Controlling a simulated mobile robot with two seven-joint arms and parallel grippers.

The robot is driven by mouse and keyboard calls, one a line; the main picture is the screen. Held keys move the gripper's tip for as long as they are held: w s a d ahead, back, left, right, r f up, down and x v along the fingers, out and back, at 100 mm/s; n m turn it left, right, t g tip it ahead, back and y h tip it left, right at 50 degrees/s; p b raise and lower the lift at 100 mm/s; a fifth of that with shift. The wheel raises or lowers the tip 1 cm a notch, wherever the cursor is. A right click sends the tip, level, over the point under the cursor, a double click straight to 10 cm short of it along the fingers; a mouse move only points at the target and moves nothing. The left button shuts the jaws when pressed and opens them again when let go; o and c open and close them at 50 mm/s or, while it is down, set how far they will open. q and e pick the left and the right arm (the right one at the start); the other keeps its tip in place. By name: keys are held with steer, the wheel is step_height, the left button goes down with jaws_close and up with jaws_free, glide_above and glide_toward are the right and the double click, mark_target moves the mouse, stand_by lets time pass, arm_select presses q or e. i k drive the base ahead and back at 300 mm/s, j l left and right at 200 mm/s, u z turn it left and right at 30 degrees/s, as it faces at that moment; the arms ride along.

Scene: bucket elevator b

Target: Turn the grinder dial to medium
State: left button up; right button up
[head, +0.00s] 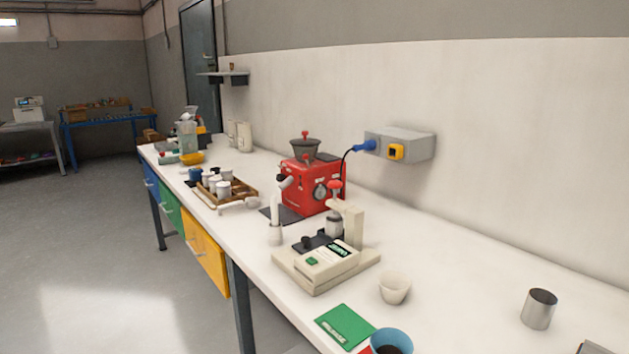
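The red grinder (300,190) stands on the white bench, near the wall, at the middle of the head view. A dark hopper (305,150) with a red knob sits on its top. A round dark dial (320,192) with a paler centre is on its face toward me. The dial's setting and marks are too small to read. Neither of my grippers is in view, and nothing visible touches the dial.
A white upright piece (275,212) stands before the grinder. A beige device (325,262) with a post is nearer, beside a cream cup (394,288). A green packet (345,326), a blue cup (391,341) and a metal cup (539,309) are closer. A wooden tray (246,203) stands left.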

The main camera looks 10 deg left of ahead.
mark_target(280, 177)
steer(key=j+z, duration=0.2)
steer(key=z, duration=0.3)
steer(key=i+j+z, duration=0.1)
steer(key=j+z, duration=0.15)
steer(key=z, duration=0.25)
steer(key=j+z, duration=0.25)
steer(key=k+j+z, duration=0.1)
steer(key=j+z, duration=0.15)
steer(key=j, duration=0.15)
steer(key=k+j+z, duration=0.15)
steer(key=j, duration=0.25)
steer(key=j+z, duration=0.15)
steer(key=j, duration=0.2)
steer(key=k+j, duration=0.15)
steer(key=j, duration=0.2)
steer(key=k+j+z, duration=0.1)
steer(key=j, duration=0.3)
steer(key=k+j, duration=0.2)
steer(key=j, duration=0.15)
steer(key=k+j+z, duration=0.1)
steer(key=j, duration=0.25)
